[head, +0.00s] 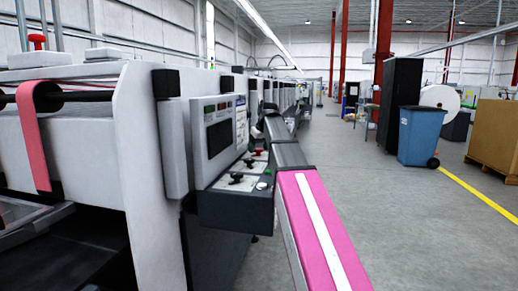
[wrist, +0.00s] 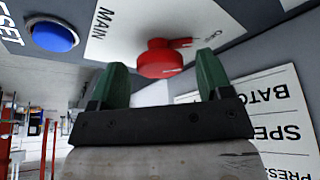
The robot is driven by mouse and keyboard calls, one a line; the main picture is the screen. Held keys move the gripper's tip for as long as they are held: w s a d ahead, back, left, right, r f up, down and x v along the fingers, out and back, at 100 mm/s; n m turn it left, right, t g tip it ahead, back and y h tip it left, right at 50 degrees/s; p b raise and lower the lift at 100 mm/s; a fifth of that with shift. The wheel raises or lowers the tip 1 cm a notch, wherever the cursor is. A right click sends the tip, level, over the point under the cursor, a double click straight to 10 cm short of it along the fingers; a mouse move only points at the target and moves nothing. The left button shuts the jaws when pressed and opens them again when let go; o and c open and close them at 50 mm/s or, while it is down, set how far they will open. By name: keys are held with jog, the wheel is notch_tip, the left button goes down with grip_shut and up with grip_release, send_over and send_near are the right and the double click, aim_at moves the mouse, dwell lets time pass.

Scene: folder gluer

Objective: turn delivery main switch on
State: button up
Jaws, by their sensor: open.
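The red rotary switch (wrist: 158,60) sits on a pale plate marked MAIN in the wrist view. Its narrow handle points right, towards a small dark marking that I cannot read clearly. My gripper (wrist: 162,66) is open, with one green fingertip to each side of the switch in the picture. The fingers look apart from the switch; I cannot tell how far in depth they are from it. In the head view, a red knob (head: 258,152) shows on the control panel, and my gripper is not clearly made out there.
A blue button (wrist: 52,36) lies left of the switch. A white label plate (wrist: 250,120) with SPEED and BATCH lettering is at the right. The head view shows a control box (head: 217,135) with a dark screen, a blue bin (head: 421,137) and open floor at the right.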

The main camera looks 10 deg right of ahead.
jog(key=c, duration=0.9)
jog(key=m+h, duration=0.1)
jog(key=m, duration=0.1)
jog(key=m+h, duration=0.1)
jog(key=m, duration=0.2)
jog(key=shift+a+m, duration=0.2)
jog(key=shift+m, duration=0.1)
jog(key=m+h, duration=0.2)
jog(key=m, duration=0.4)
jog(key=shift+w+a, duration=0.1)
jog(key=shift+h, duration=0.3)
